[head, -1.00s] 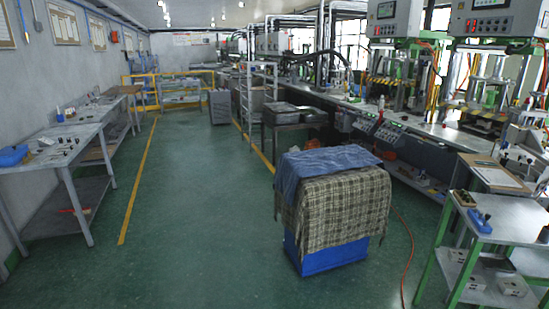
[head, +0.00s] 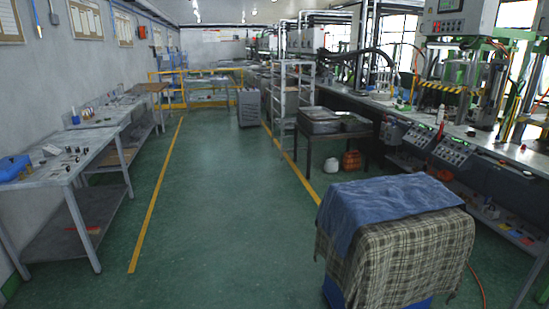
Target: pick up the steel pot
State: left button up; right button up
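I cannot make out a steel pot for certain in the head view. Neither of my grippers shows in it. Metal trays or pans (head: 322,121) sit on a dark stand in the middle distance, right of the aisle, too small to tell in detail. Small dark items lie on the grey workbench (head: 100,138) along the left wall.
A blue bin draped with a checked cloth (head: 400,255) and a blue cloth (head: 385,205) stands close at the lower right. A metal rack (head: 291,105) and a grey cabinet (head: 248,108) stand farther off. The green floor aisle (head: 215,215) is clear.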

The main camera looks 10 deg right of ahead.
aim_at(499, 145)
jog(key=i, duration=1.65)
jog(key=i+z, duration=0.15)
jog(key=i, duration=0.65)
jog(key=i+j+z, duration=0.15)
jog(key=i, duration=0.65)
jog(key=i+z, duration=0.25)
jog(key=i, duration=0.55)
jog(key=i+j+z, duration=0.25)
jog(key=i, duration=0.5)
jog(key=i+l+z, duration=0.15)
jog(key=i+z, duration=1.1)
jog(key=i+l+z, duration=0.15)
jog(key=i+z, duration=0.3)
jog(key=i, duration=0.2)
jog(key=i+j+z, duration=0.1)
jog(key=i+z, duration=0.35)
jog(key=i, duration=0.2)
jog(key=i+z, duration=0.1)
jog(key=i, duration=0.7)
jog(key=i+j+z, duration=0.15)
jog(key=i, duration=0.65)
jog(key=i+l+z, duration=0.1)
jog(key=i+z, duration=0.65)
jog(key=i+j+z, duration=0.25)
jog(key=i+z, duration=0.15)
jog(key=i+l+z, duration=0.15)
jog(key=i+z, duration=1.05)
jog(key=k+j, duration=0.05)
jog(key=k, duration=0.05)
